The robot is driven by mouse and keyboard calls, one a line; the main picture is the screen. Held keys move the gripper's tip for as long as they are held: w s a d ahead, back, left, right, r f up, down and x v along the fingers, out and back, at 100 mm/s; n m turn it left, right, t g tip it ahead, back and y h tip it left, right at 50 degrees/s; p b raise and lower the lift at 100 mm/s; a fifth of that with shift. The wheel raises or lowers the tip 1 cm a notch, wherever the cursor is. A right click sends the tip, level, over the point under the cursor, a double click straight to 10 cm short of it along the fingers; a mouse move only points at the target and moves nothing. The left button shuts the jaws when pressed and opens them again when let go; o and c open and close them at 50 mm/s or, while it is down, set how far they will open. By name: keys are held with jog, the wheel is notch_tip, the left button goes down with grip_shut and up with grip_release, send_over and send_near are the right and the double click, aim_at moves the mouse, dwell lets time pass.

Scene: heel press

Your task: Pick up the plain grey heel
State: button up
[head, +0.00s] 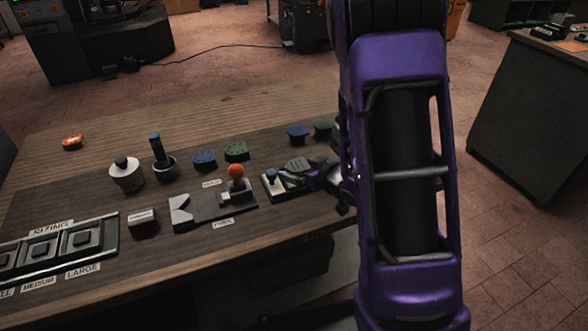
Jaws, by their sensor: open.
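A dark grey piece (299,164) with a ridged top shows at the right part of the bench, against my gripper. It may be the plain grey heel, but it is small and partly covered, so I cannot be sure. My gripper (318,179) is low over the bench at this spot, open, with its fingers dark and hard to make out. I cannot tell whether it touches the grey piece. My purple arm hides the bench to the right of it.
Blue heels (204,160) and green heels (236,151) stand behind. A press plate (205,210) with an orange-knobbed lever (236,171) is left of my gripper. A sizing tray (112,237), a white-topped pot (126,176) and a dark block (143,222) lie further left.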

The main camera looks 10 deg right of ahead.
jog(key=c, duration=1.3)
